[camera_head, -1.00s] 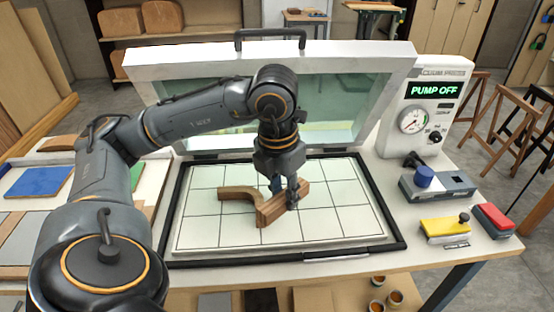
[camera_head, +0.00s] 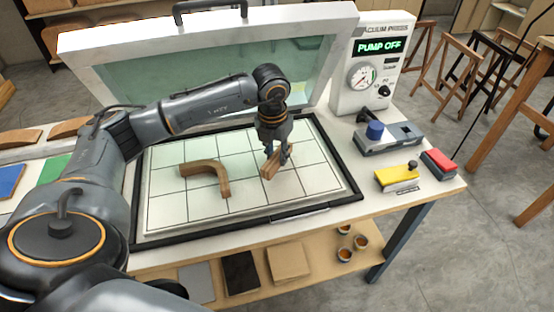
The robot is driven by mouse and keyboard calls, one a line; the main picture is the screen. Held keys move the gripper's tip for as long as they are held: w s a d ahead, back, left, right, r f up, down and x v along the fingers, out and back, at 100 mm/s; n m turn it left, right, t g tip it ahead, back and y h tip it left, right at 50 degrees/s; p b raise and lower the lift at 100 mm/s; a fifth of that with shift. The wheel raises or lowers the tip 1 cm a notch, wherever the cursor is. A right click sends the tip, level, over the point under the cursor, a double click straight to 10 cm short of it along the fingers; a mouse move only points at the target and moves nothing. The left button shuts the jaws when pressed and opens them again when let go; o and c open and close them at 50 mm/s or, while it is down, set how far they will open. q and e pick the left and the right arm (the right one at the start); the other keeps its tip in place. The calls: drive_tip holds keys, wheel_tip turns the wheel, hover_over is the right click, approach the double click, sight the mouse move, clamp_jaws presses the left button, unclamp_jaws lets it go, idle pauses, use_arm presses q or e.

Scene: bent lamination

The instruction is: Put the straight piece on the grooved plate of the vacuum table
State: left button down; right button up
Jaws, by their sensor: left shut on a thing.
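The straight piece (camera_head: 269,167) is a short brown wooden bar over the right half of the white grooved plate (camera_head: 165,212). My left gripper (camera_head: 280,157) points down and is shut on it, hiding its far end. I cannot tell whether the bar touches the plate or hangs just above it. A curved wooden piece (camera_head: 210,170) lies on the plate to the left, apart from the bar. The vacuum table's lid (camera_head: 200,70) stands open behind the plate. My right gripper is not in view.
The pump unit (camera_head: 372,75) reads PUMP OFF at the back right. A grey box with a blue knob (camera_head: 375,131), a yellow block (camera_head: 397,178) and a red block (camera_head: 438,163) stand right of the plate. Its front right area is bare. Small cups (camera_head: 345,254) sit on the lower shelf.

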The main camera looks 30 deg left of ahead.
sight(277, 156)
use_arm(q)
wheel_tip(277, 156, down, 2)
drive_tip(key=shift+f+p, duration=0.2)
drive_tip(key=shift+p, duration=0.35)
drive_tip(key=shift+f, duration=0.35)
drive_tip(key=shift+f, duration=0.1)
drive_tip(key=shift+f, duration=0.15)
drive_tip(key=c, duration=1.1)
unclamp_jaws()
